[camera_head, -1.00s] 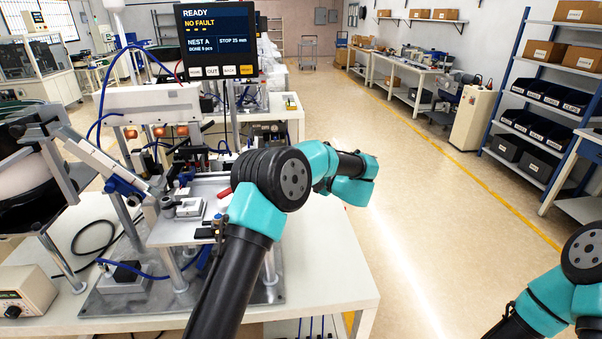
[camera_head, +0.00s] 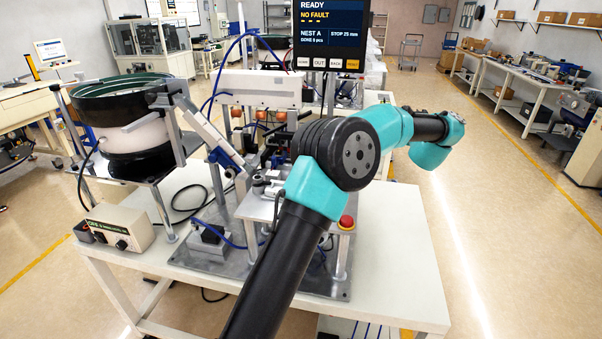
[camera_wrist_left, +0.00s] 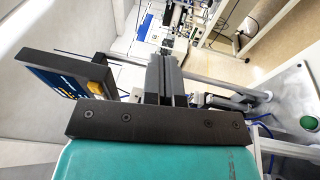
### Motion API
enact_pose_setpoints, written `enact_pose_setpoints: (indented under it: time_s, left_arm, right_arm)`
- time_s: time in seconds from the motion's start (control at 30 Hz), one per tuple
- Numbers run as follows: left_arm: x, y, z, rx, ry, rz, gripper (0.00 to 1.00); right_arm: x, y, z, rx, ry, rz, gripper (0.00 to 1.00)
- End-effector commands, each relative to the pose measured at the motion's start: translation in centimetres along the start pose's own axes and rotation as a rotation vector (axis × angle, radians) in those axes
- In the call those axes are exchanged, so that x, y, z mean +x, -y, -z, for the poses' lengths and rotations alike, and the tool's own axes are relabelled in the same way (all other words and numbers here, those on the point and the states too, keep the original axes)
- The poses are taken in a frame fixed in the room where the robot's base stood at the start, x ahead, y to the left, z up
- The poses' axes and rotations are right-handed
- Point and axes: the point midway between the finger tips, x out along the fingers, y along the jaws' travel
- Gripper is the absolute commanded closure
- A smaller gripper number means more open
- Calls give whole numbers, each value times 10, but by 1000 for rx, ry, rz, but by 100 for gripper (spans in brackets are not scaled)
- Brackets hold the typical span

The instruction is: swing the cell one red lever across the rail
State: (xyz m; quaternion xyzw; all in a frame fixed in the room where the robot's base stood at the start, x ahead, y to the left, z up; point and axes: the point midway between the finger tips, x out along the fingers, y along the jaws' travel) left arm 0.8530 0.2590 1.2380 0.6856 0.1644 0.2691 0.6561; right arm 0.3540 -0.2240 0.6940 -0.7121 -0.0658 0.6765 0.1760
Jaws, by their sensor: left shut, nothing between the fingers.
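My left arm (camera_head: 345,155) reaches up across the front of the feeder cell in the head view, its teal wrist (camera_head: 437,155) to the right of the cell. In the left wrist view my left gripper (camera_wrist_left: 166,62) is shut and empty, its dark fingers together. I cannot make out its fingers in the head view. The red lever does not show now; my left arm covers that part of the cell. The inclined rail (camera_head: 208,128) runs down from the bowl feeder to the small nest fixture (camera_head: 265,183). My right gripper is out of view.
The bowl feeder (camera_head: 135,128) stands left on the white table (camera_head: 395,265). A red stop button (camera_head: 346,222) sits right of my arm. The display panel (camera_head: 328,34) reads READY, NO FAULT; it also shows in the left wrist view (camera_wrist_left: 62,78). The controller box (camera_head: 120,228) is front left.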

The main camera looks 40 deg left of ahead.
Motion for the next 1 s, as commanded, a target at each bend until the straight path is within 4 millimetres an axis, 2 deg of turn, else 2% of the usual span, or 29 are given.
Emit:
enact_pose_setpoints:
  time_s: [0.03, 0.1, 0.3, 0.4, 0.5, 0.6, 0.73, 0.87, 1.0]
  left_arm:
    - [8, -22, -1, 11, 62, -25, 100]
    - [17, -48, -4, 38, 154, -56, 100]
    - [30, -117, -6, 156, 398, -137, 100]
    - [32, -142, -3, 229, 508, -160, 100]
    - [34, -157, 3, 302, 611, -162, 100]
    - [37, -160, 13, 367, 706, -136, 100]
    - [42, -146, 28, 434, 824, -56, 100]
    - [47, -118, 48, 477, 930, 69, 100]
    - [51, -80, 77, 502, 1026, 242, 100]
  right_arm:
    - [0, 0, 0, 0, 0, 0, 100]
    - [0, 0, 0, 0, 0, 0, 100]
    - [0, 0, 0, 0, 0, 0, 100]
    - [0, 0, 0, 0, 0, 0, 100]
    - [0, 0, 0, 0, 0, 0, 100]
    - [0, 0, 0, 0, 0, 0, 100]
    - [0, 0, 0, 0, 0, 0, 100]
    - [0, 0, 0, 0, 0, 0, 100]
    - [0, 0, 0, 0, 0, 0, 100]
